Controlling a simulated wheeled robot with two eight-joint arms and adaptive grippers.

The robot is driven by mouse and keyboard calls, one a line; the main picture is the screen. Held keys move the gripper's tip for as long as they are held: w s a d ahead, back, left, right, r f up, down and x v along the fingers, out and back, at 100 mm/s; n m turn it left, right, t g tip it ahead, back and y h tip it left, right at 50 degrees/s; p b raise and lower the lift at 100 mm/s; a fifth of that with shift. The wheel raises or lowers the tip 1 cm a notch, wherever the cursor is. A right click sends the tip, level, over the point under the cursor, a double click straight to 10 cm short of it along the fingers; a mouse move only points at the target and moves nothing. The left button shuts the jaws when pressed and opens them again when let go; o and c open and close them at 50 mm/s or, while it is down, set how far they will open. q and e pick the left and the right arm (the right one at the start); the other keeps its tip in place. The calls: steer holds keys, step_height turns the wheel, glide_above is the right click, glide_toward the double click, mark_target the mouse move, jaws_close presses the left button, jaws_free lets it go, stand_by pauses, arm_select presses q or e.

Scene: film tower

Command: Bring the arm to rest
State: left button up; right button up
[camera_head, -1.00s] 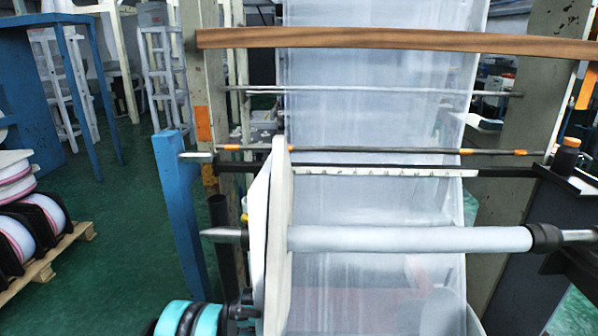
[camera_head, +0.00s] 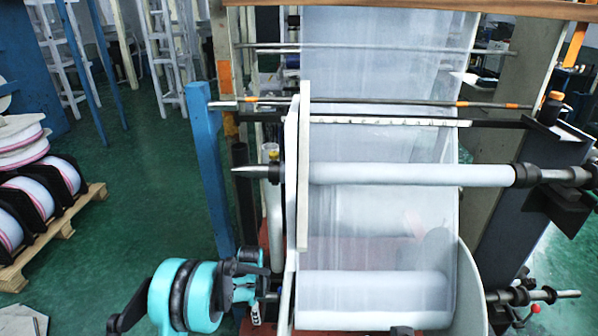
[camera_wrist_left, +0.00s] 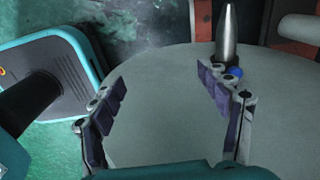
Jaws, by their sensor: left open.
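My left arm (camera_head: 190,295), teal and black, comes in at the lower left of the head view. It is beside the white side plate (camera_head: 303,190) of the film tower. In the left wrist view my left gripper (camera_wrist_left: 162,90) has its two fingers spread wide with nothing between them. Beneath or behind the fingers is a flat grey round surface (camera_wrist_left: 165,130). A pointed metal shaft end (camera_wrist_left: 229,35) stands beyond the right finger. Whether the fingers touch the grey surface I cannot tell. My right gripper is in neither view.
A white roller (camera_head: 410,173) spans the tower in front of the hanging clear film (camera_head: 385,80). A lower film roll (camera_head: 375,290) lies below it. A blue post (camera_head: 208,170) stands left of the tower. Reels on a wooden pallet (camera_head: 60,225) are at far left. Green floor between is clear.

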arm_select(q)
steer(key=s+a+r+n+t, duration=0.15)
steer(key=s+r+n, duration=0.25)
steer(key=r, duration=0.6)
steer(key=s+a+r+n+t, duration=0.15)
steer(key=s+r+n, duration=0.3)
steer(key=r, duration=0.65)
steer(key=s+r+n+t, duration=0.2)
steer(key=s+n, duration=0.2)
steer(key=s, duration=0.4)
steer(key=s+a+r+n+t, duration=0.1)
steer(key=s+r+n+t, duration=0.1)
steer(key=s+n, duration=0.3)
steer(key=s+r, duration=0.1)
steer(key=s, duration=0.2)
steer(key=shift+s, duration=0.4)
steer(key=shift+a, duration=0.15)
